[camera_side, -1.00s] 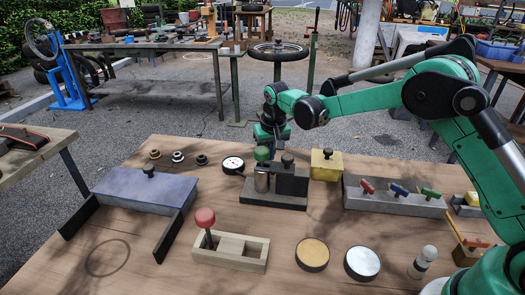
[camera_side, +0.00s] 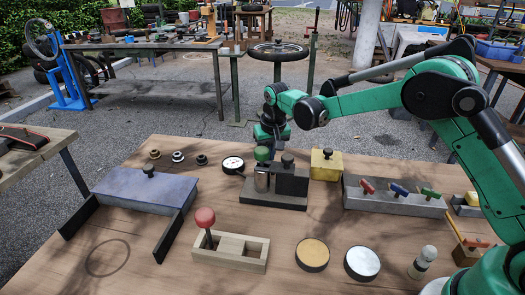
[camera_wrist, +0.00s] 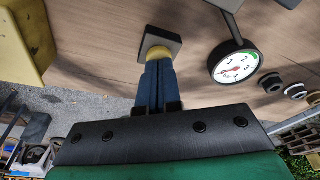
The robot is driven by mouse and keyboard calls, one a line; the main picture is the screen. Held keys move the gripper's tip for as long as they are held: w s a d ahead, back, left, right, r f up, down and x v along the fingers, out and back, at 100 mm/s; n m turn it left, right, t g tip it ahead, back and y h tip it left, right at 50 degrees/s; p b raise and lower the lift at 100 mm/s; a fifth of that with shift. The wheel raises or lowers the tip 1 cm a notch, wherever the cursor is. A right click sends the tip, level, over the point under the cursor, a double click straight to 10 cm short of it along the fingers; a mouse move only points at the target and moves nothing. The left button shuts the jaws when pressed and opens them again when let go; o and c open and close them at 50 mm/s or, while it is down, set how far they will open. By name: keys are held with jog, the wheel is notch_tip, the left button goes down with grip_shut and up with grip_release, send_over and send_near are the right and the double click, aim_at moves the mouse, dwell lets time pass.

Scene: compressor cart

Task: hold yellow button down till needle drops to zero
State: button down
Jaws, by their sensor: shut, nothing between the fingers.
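In the wrist view, the yellow button (camera_wrist: 157,54) stands on a small dark square base. My gripper (camera_wrist: 157,66) is shut, its dark blue fingers together, with the tips at the button and covering much of it. They look to be touching it; how far it is pressed I cannot tell. The round white gauge (camera_wrist: 235,63) is to the right, with a green patch and a red mark low on its face. The needle's exact reading is too small to tell. In the side view, the gauge (camera_side: 233,163) lies left of my gripper (camera_side: 268,146); the button is hidden there.
Several small nuts (camera_side: 178,157) lie left of the gauge.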

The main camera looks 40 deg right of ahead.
jog(key=shift+r, duration=0.1)
dwell(0.5)
jog(key=shift+r, duration=3.4)
jog(key=shift+s+r, duration=0.1)
jog(key=shift+r, duration=0.05)
jog(key=s+r+n+t, duration=0.25)
jog(key=s+r, duration=0.45)
jog(key=s, duration=0.4)
jog(key=s+f+t, duration=0.2)
jog(key=s+f, duration=0.1)
jog(key=s, duration=0.7)
jog(key=shift+a+f+y, duration=0.15)
jog(key=shift+f+y, duration=0.1)
jog(key=shift+y, duration=0.05)
jog(key=shift+n+t, duration=0.25)
